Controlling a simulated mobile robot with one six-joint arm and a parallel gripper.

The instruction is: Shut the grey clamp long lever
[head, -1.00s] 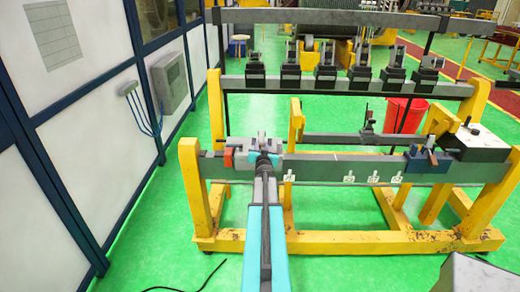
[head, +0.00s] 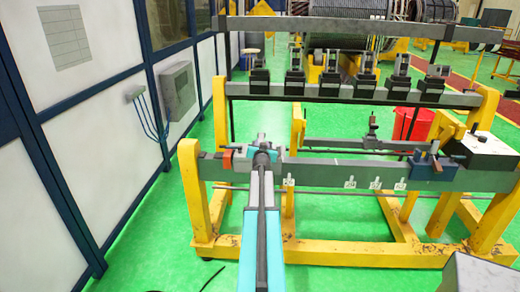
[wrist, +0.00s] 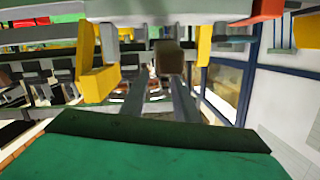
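The grey clamp (head: 243,154) sits on the left end of the front beam, beside a small orange block (head: 228,160). A short grey piece stands up at the clamp, just beyond my gripper (head: 263,155); I cannot tell whether it is the long lever. My arm reaches straight ahead and covers much of the clamp. The wrist view appears upside down, with a dark block (wrist: 170,58) ahead between grey bars. Contact with the lever and the finger opening are unclear.
A blue clamp (head: 425,165) sits on the right of the front beam (head: 330,174). Several black clamps stand on the rear beam (head: 345,91). A yellow frame (head: 193,200) carries the beams. A white wall (head: 95,150) stands left, with green floor between.

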